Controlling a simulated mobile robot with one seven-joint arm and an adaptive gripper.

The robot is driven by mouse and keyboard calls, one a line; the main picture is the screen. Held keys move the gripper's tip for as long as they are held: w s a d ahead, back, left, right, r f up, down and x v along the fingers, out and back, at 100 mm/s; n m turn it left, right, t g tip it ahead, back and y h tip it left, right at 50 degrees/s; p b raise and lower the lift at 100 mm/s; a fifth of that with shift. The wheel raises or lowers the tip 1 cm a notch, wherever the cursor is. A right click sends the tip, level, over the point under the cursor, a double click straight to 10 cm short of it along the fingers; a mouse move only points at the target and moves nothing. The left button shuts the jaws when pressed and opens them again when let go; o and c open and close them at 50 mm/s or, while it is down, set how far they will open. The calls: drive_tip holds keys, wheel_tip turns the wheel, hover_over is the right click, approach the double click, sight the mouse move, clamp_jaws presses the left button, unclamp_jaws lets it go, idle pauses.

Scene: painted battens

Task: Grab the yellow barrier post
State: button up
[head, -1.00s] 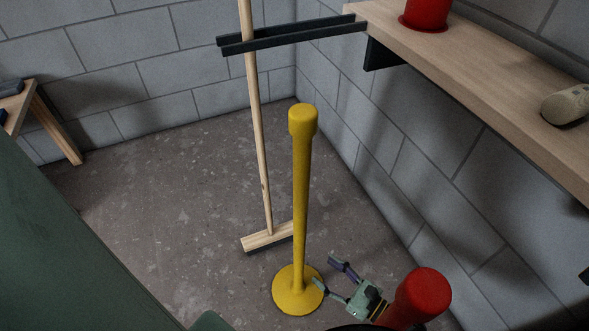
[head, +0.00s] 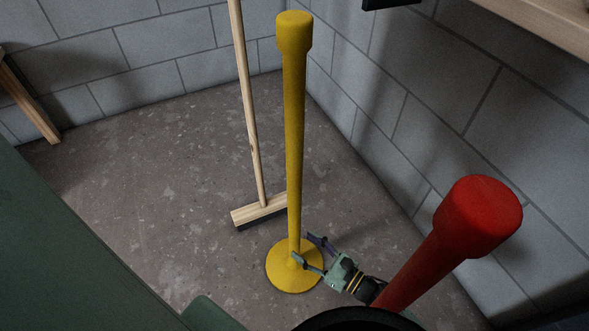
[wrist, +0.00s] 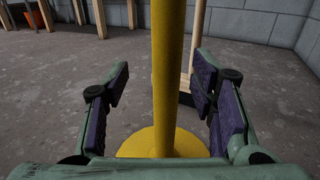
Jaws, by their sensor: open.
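The yellow barrier post (head: 294,140) stands upright on its round yellow base on the concrete floor. My gripper (head: 308,251) is low down at the right of the post, close to its lower shaft. In the wrist view the post (wrist: 168,70) rises between the two purple-padded fingers of my gripper (wrist: 162,92). The fingers are open, with a gap on each side of the post. The round base (wrist: 150,141) shows below, partly hidden by my gripper.
A red post (head: 440,240) stands at the right, close beside my gripper and partly hiding my arm. A wooden broom (head: 252,130) stands behind the yellow post. Grey block walls meet behind it. A wooden shelf (head: 530,28) juts out at upper right.

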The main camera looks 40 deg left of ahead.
sight(299, 239)
drive_tip(key=shift+w+a+f, duration=0.1)
drive_tip(key=shift+w+a, duration=0.1)
drive_tip(key=shift+a, duration=0.7)
drive_tip(key=shift+w+a+r, duration=0.1)
drive_tip(key=shift+w+a, duration=0.05)
drive_tip(key=shift+a, duration=0.7)
drive_tip(key=shift+w+a+f, duration=0.1)
drive_tip(key=shift+w+a, duration=0.1)
drive_tip(key=shift+a, duration=0.7)
drive_tip(key=shift+c, duration=0.2)
clamp_jaws()
drive_tip(key=shift+r, duration=0.2)
